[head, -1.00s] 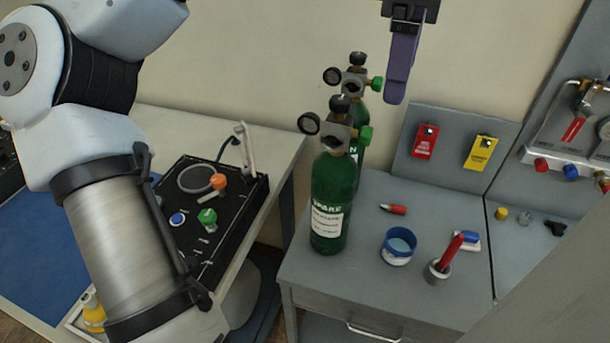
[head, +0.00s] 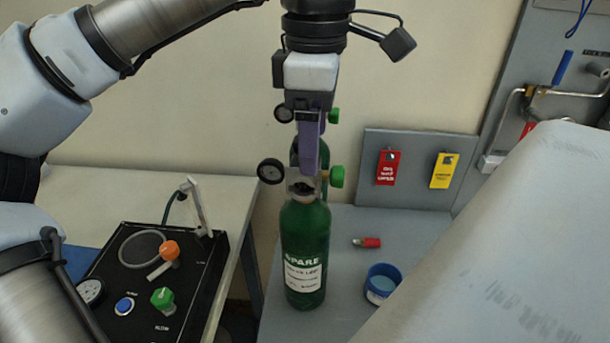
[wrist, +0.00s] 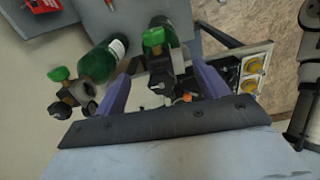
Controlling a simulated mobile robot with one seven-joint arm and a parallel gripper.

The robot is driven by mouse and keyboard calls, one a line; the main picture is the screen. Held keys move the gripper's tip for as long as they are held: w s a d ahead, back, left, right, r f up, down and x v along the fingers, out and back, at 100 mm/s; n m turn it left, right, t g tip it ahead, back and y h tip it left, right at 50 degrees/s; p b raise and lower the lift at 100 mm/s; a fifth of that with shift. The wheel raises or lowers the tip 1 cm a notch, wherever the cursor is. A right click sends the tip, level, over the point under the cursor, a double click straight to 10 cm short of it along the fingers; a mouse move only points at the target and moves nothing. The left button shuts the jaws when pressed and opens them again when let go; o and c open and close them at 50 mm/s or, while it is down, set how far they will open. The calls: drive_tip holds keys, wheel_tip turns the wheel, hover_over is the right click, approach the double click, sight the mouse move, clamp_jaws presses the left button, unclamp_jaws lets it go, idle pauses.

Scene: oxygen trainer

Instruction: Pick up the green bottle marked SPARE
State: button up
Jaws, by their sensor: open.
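The green SPARE bottle (head: 305,250) stands upright on the grey cabinet top, its white label facing the head camera. My gripper (head: 309,168) is open and empty, pointing down at the SPARE bottle's valve. In the wrist view, the purple fingers of my gripper (wrist: 160,72) lie either side of the nearer bottle's valve, seemingly the SPARE bottle (wrist: 155,22); the other bottle (wrist: 97,64) is at left. Contact cannot be told.
The black trainer box (head: 195,290) with knobs and an upright lever sits on the left bench. A red marker (head: 368,243) and blue-rimmed cup (head: 383,268) are right of the bottle. Red (head: 387,168) and yellow (head: 444,171) tags hang on the back panel.

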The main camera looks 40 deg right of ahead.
drive_tip(key=shift+w+a+f+p, duration=0.1)
drive_tip(key=shift+a+f+p, duration=0.1)
drive_tip(key=shift+f, duration=0.75)
drive_tip(key=shift+w+a+f+p, duration=0.15)
drive_tip(key=shift+a+f, duration=0.1)
drive_tip(key=shift+f, duration=0.7)
drive_tip(key=shift+a+f+p, duration=0.15)
drive_tip(key=shift+a+f, duration=0.05)
drive_tip(key=shift+f, duration=0.75)
drive_tip(key=c, duration=1.6)
drive_tip(key=shift+r, duration=0.15)
